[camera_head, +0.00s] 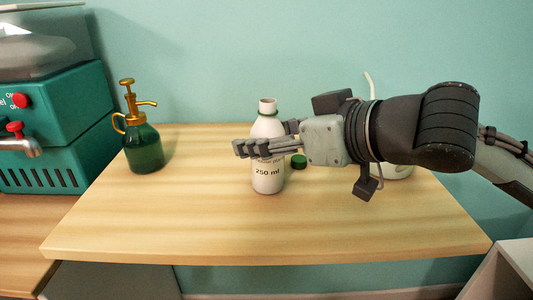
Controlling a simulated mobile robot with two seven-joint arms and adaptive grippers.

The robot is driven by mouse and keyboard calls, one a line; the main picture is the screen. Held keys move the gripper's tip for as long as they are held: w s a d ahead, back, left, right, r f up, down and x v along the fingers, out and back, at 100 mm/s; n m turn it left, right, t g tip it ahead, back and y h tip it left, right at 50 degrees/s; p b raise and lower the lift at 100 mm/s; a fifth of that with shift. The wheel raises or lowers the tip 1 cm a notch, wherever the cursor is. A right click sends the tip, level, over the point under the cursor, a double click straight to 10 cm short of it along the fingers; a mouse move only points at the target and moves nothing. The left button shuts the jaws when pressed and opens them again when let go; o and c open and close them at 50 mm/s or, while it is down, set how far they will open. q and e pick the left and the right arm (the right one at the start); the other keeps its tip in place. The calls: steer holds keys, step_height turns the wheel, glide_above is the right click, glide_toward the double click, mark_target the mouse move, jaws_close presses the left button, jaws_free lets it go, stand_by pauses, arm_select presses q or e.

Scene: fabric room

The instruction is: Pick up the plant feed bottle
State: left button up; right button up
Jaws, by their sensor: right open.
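The plant feed bottle (268,180) is white with "250 ml" on its front and a green ring under its white neck. It stands upright near the middle of the wooden table (220,232). My right gripper (262,140) reaches in from the right, level with the bottle's upper body. It is open, with one finger crossing in front of the bottle and the other partly hidden at its right side. Whether the fingers touch the bottle cannot be told. My left gripper is not in view.
A green spray bottle (144,148) with a gold pump stands at the left of the table. A green cap (299,161) lies right of the plant feed bottle. A white container (399,172) is mostly hidden behind my right arm. A teal machine (50,125) stands at far left. The table's front is clear.

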steer(key=x, duration=0.4)
steer(key=shift+f, duration=0.15)
steer(key=shift+c, duration=0.6)
jaws_close()
